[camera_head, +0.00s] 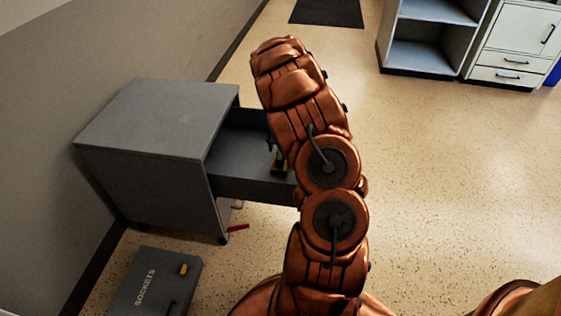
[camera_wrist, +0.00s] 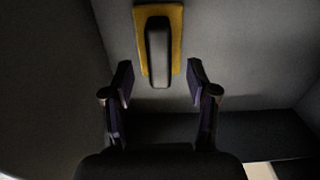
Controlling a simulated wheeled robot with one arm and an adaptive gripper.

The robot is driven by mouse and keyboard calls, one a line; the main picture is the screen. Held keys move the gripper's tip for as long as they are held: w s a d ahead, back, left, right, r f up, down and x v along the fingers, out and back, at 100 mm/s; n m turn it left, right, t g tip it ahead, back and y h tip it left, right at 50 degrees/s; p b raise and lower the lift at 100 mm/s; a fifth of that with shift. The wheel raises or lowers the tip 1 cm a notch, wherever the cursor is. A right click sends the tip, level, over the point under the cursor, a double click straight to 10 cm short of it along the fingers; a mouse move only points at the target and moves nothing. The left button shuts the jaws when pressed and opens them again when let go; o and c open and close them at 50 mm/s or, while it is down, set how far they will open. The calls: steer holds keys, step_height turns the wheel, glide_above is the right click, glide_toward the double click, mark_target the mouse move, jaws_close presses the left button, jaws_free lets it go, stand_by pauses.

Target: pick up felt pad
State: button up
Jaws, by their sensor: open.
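In the wrist view, what looks like the felt pad (camera_wrist: 176,40) is a yellow rectangular slab with a long dark grey block along its middle. It lies on the grey floor of an open drawer (camera_head: 240,150). My gripper (camera_wrist: 161,84) is open and empty, its two fingers spread at the pad's near end. The fingertips flank the line of the block but sit short of most of the pad.
The drawer belongs to a grey cabinet (camera_head: 155,115) against the wall. Drawer walls rise around the pad. A grey case marked SOCKETS (camera_head: 150,285) and a red item (camera_head: 238,228) lie on the floor. Shelving (camera_head: 430,35) and a white drawer unit (camera_head: 515,45) stand far right; floor between is clear.

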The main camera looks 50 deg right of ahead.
mark_target(281, 155)
step_height(281, 155, down, 5)
steer(key=shift+r+b, duration=0.15)
steer(key=shift+b, duration=0.5)
jaws_close()
